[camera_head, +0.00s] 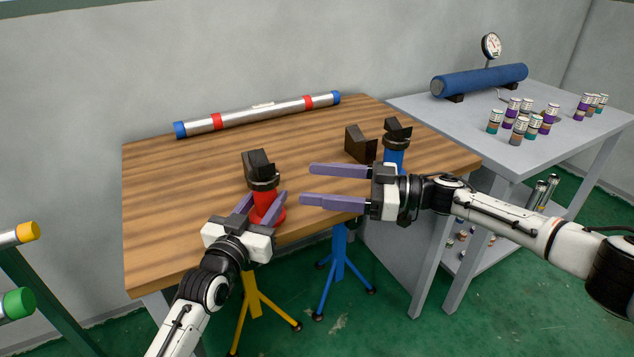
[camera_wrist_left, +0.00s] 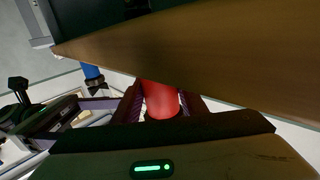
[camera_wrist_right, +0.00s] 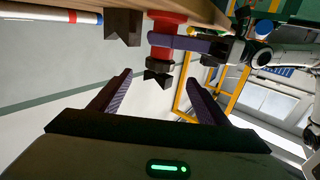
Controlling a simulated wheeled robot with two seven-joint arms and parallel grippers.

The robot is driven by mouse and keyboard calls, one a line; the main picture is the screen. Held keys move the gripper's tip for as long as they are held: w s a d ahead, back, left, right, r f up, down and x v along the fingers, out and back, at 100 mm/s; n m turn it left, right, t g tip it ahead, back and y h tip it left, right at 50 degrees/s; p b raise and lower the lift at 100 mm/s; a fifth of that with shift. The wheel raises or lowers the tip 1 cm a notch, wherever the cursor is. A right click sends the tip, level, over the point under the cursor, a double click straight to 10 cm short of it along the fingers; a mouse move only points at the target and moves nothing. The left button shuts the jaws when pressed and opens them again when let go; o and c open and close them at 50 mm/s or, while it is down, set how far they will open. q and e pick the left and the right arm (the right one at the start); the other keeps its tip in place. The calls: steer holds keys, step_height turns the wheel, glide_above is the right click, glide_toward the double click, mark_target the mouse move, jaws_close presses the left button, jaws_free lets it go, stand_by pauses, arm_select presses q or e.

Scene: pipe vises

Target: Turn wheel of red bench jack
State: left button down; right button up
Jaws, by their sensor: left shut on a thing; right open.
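The red bench jack (camera_head: 265,201) stands upright at the table's front edge, with a dark collar and a dark notched head (camera_head: 258,164) on top. My left gripper (camera_head: 265,196) has its purple fingers on both sides of the red body, below the collar, and is shut on it. In the left wrist view the red body (camera_wrist_left: 160,99) lies between the fingers. The right wrist view shows the jack (camera_wrist_right: 165,35) upside down, with a left finger across it. My right gripper (camera_head: 308,184) is open and empty, to the right of the jack. I cannot make out a separate wheel.
A blue jack (camera_head: 394,158) and a dark notched block (camera_head: 360,145) stand behind my right gripper. A silver pipe (camera_head: 262,114) with red bands lies at the table's back. A grey table (camera_head: 420,110) to the right holds a blue cylinder (camera_head: 480,80) and several small cans.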

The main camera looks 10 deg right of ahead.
mark_target(252, 171)
steer(key=a+r+m+t, duration=0.1)
steer(key=a+t, duration=0.1)
steer(key=a+r+m+t, duration=0.1)
steer(key=a+t, duration=0.1)
steer(key=a, duration=0.1)
steer(key=a+r+m+t, duration=0.1)
steer(key=a+t, duration=0.1)
steer(key=shift+w+a+r+t, duration=0.15)
steer(key=shift+a+r+t, duration=0.15)
steer(key=shift+a+r+m+t+h, duration=0.1)
steer(key=shift+a+m+t+h, duration=0.05)
steer(key=shift+m+t+h, duration=0.3)
steer(key=shift+a+r+m+t+h, duration=0.1)
steer(key=shift+m+t+h, duration=0.25)
steer(key=shift+m+t, duration=0.2)
steer(key=shift+d+m+t+h, duration=0.1)
steer(key=shift+m+t+h, duration=0.55)
steer(key=shift+h, duration=0.35)
steer(key=s+d+f+g+h, duration=0.1)
steer(key=s+d+f+h, duration=0.25)
steer(key=s, duration=0.25)
steer(key=shift+m, duration=0.45)
steer(key=x, duration=1.1)
steer(key=shift+w+a+f, duration=0.2)
steer(key=shift+a+f, duration=0.05)
steer(key=shift+a, duration=0.1)
steer(key=c, duration=1.1)
steer(key=shift+y, duration=0.25)
